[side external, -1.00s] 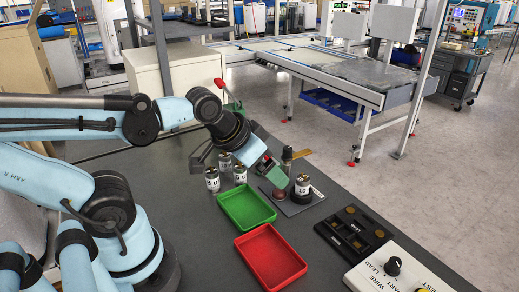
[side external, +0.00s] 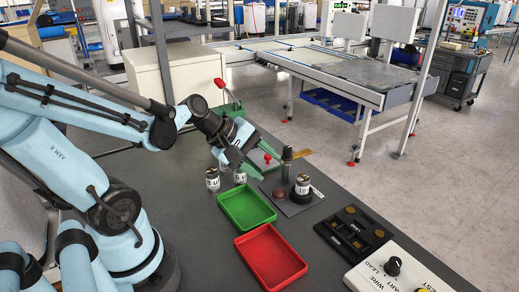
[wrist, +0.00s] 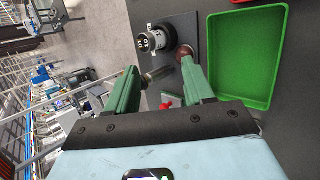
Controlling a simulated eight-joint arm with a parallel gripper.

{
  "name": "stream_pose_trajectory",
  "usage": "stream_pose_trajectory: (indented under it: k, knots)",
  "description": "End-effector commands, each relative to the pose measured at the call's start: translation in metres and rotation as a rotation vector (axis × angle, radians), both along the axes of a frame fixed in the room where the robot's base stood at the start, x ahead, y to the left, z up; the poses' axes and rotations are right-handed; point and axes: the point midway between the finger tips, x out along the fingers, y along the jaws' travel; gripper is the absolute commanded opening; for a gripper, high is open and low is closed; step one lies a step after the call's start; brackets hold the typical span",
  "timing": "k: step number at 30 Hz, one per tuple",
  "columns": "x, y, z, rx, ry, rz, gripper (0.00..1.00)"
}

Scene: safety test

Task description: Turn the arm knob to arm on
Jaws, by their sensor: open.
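A white test box (side external: 415,275) with printed labels stands at the lower right of the side view, cut off by the frame edge. It carries a black knob (side external: 393,266) with a pale pointer line. A second dark knob (side external: 422,289) is only partly visible at the bottom edge. No label reading "arm" can be made out. My gripper (side external: 268,170) has green fingers and is far from the box, above the table near a grey plate (side external: 300,208). In the wrist view its fingers (wrist: 160,72) are spread apart with nothing held between them.
The plate holds a white cylinder (side external: 302,185) in a black ring, a brown dome (side external: 279,192) and an upright post (side external: 287,160). A green tray (side external: 222,220), a red tray (side external: 300,272) and a black block (side external: 320,228) lie nearby. White cylinders (side external: 212,182) stand left of my gripper.

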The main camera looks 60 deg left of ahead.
Motion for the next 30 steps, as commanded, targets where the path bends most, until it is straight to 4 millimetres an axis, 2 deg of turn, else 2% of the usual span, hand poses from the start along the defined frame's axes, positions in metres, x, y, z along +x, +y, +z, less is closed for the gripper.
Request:
stream_pose_trajectory:
  k: [1, 3, 6, 9, 12, 15, 20, 30]
  knots:
    - [0.002, 0.012, 0.000, -0.146, 0.002, 0.140, 0.52]
    - [0.004, 0.025, 0.002, -0.359, -0.001, 0.315, 0.52]
    - [0.005, 0.042, 0.007, -0.641, -0.010, 0.522, 0.52]
    - [0.004, 0.057, 0.014, -0.872, -0.021, 0.666, 0.52]
    - [0.001, 0.067, 0.019, -1.029, -0.029, 0.751, 0.52]
    - [0.001, 0.071, 0.022, -1.112, -0.031, 0.789, 0.52]
    - [0.006, 0.071, 0.021, -1.137, -0.029, 0.799, 0.52]
    - [0.041, 0.060, 0.006, -1.132, -0.028, 0.795, 0.52]
